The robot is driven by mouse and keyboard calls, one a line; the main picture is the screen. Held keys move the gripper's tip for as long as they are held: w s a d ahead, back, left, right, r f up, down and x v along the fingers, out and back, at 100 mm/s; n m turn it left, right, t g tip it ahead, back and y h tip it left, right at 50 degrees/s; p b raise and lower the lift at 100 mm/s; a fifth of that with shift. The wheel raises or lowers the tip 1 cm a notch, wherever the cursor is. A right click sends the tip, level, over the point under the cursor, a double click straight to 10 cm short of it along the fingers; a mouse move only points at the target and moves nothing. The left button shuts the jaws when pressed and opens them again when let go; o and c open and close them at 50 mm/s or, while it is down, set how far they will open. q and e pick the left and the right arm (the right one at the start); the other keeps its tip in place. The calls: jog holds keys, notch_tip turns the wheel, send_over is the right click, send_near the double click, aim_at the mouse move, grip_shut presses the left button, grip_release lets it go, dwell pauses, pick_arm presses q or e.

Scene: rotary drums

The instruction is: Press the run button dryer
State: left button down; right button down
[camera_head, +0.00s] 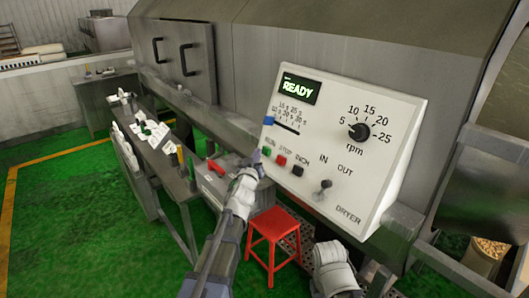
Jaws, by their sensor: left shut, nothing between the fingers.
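The dryer panel (395,108) is a white slanted box on the grey machine, with a green "READY" display (299,89). The green run button (266,151) is at the lower left of the panel, left of the red stop button (281,160) and the black inch button (297,171). My left gripper (256,159) is shut and empty, its tip right beside the run button at the panel's left edge. I cannot tell whether it touches the button. Part of my right arm shows at the bottom; its gripper is not visible.
The panel also has a blue-handled slider (269,121), a black rpm knob (359,131) and an in/out toggle (325,185). A red stool (274,227) stands below. A grey table (168,163) with small items is at left. Green floor is open further left.

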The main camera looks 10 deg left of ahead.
pick_arm(q)
jog(key=shift+w, duration=0.1)
jog(key=shift+w+d+f, duration=0.15)
jog(key=shift+w+d, duration=0.1)
